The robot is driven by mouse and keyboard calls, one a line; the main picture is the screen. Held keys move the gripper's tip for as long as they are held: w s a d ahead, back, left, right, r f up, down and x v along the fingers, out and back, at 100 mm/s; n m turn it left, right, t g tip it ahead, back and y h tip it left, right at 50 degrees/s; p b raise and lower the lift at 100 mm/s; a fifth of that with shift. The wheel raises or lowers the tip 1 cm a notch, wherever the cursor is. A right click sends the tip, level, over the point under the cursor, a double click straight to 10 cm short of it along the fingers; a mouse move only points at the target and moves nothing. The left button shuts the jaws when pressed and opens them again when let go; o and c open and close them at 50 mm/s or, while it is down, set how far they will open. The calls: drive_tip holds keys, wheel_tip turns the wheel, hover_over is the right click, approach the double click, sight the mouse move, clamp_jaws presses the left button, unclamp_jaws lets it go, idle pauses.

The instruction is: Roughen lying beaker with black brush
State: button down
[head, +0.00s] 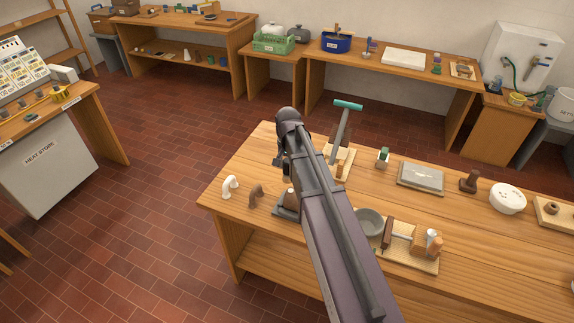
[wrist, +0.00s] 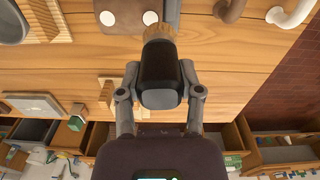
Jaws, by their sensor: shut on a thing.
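My gripper (wrist: 160,95) is shut on the black brush (wrist: 160,70), which has a dark body and tan bristles pointing away from me. In the head view my gripper (head: 285,168) is partly hidden by my arm, low over the left part of the workbench. The lying beaker (wrist: 125,12) is brown with two pale round spots and shows at the top edge of the wrist view. The bristles are close to the right-hand spot; I cannot tell whether they touch. In the head view the beaker (head: 291,196) is mostly hidden behind my arm.
A brown handle (head: 255,195) and a white handle (head: 230,186) stand to the left. A grey bowl (head: 369,221) and a tool board (head: 405,258) lie right of my arm. A teal-handled tool (head: 342,128) stands behind. The bench's front-left corner is clear.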

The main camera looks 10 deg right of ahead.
drive_tip(key=shift+r+p, duration=0.4)
drive_tip(key=shift+r, duration=0.3)
drive_tip(key=shift+f, duration=0.1)
